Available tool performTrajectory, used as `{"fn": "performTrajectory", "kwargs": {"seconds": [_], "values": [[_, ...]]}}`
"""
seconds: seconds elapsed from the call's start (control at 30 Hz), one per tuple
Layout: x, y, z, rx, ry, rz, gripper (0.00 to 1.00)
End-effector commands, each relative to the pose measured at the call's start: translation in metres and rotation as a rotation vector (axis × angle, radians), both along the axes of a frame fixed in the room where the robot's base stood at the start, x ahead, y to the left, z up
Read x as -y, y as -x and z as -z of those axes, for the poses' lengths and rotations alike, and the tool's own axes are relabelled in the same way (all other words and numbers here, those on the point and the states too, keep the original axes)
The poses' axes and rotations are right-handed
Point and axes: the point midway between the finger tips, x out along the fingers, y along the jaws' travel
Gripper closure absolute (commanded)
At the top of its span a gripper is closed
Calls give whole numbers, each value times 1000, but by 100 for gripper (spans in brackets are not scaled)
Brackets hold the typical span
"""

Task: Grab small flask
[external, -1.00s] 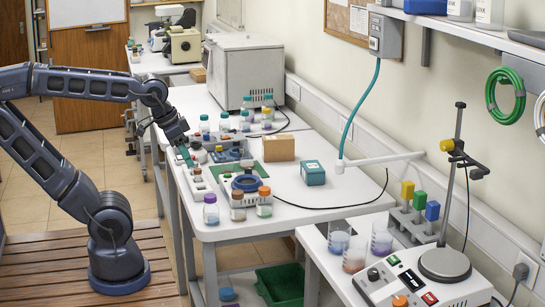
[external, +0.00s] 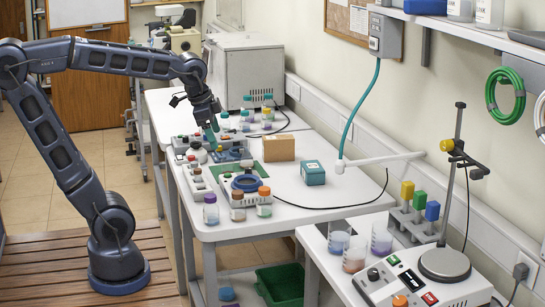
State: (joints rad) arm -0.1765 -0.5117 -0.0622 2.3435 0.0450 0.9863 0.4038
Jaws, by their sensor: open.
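My gripper (external: 212,140) points down over the back left part of the middle table, with teal fingertips. It is open, and I see nothing held in it. A small pale, round flask-like vessel (external: 198,155) with a dark top stands just to the left of and below the fingertips. It is apart from them in the picture. At this size I cannot tell for certain that it is the small flask. Part of the items behind the gripper is hidden.
Several capped bottles (external: 268,103) stand behind my gripper. A brown box (external: 279,148) and a teal box (external: 313,172) are to its right. A blue ring-shaped item (external: 246,183) and capped bottles (external: 264,202) are in front. The table's right front is mostly clear.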

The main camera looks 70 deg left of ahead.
Motion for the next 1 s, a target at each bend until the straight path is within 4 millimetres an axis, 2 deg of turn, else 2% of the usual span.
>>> {"fn": "performTrajectory", "kwargs": {"seconds": [0.1,0.47,0.77,1.0], "values": [[-20,-33,-6,-45,-49,82,27],[-94,-123,-7,-181,-156,364,27],[-178,-187,12,-280,-191,609,27],[-256,-226,40,-336,-191,807,27]]}}
